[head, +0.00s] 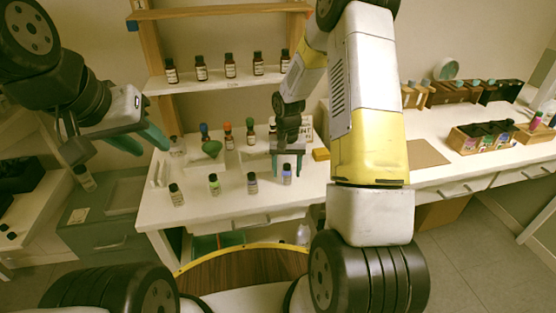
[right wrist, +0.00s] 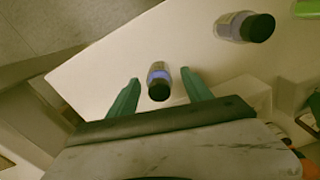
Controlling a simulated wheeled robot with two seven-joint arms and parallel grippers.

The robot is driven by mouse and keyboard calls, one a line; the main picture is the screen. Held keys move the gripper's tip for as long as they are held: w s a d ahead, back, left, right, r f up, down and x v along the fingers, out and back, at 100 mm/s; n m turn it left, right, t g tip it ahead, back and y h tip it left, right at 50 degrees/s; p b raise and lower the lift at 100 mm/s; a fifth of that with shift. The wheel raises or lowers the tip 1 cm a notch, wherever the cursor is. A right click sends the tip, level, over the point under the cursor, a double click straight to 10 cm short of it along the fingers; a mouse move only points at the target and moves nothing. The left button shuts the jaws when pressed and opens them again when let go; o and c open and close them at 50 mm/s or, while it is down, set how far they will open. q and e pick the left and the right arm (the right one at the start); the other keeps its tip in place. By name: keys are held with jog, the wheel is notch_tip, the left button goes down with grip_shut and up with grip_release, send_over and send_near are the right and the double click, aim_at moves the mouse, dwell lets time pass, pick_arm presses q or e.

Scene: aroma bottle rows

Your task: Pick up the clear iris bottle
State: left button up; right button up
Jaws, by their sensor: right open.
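A small clear bottle with a black cap and a blue-violet band (head: 287,179) stands at the right end of the front row on the white table. Its label is too small to read, so I cannot confirm that it is the iris one. My right gripper (head: 288,165) is open above and around it. In the right wrist view the bottle (right wrist: 158,74) shows between the two green fingers of my right gripper (right wrist: 160,77), with a gap on each side. My left gripper (head: 122,156) is open and empty, left of the table.
Other front-row bottles (head: 252,184) (head: 214,185) (head: 176,196) stand to the left. The nearest one also shows in the right wrist view (right wrist: 236,25). Brown bottles (head: 230,67) line the shelf (head: 190,86) behind. A yellow block (head: 321,154) lies to the right.

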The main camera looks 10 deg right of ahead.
notch_tip(320, 180, down, 2)
jog(key=shift+f, duration=0.25)
grip_shut()
jog(key=shift+r, duration=0.15)
jog(key=shift+r, duration=0.6)
notch_tip(320, 180, up, 2)
jog(key=shift+r, duration=0.1)
jog(key=s+a+r, duration=0.1)
jog(key=s+a, duration=0.1)
jog(key=s, duration=1.3)
notch_tip(320, 180, up, 6)
jog(key=s, duration=0.1)
jog(key=shift+r, duration=0.2)
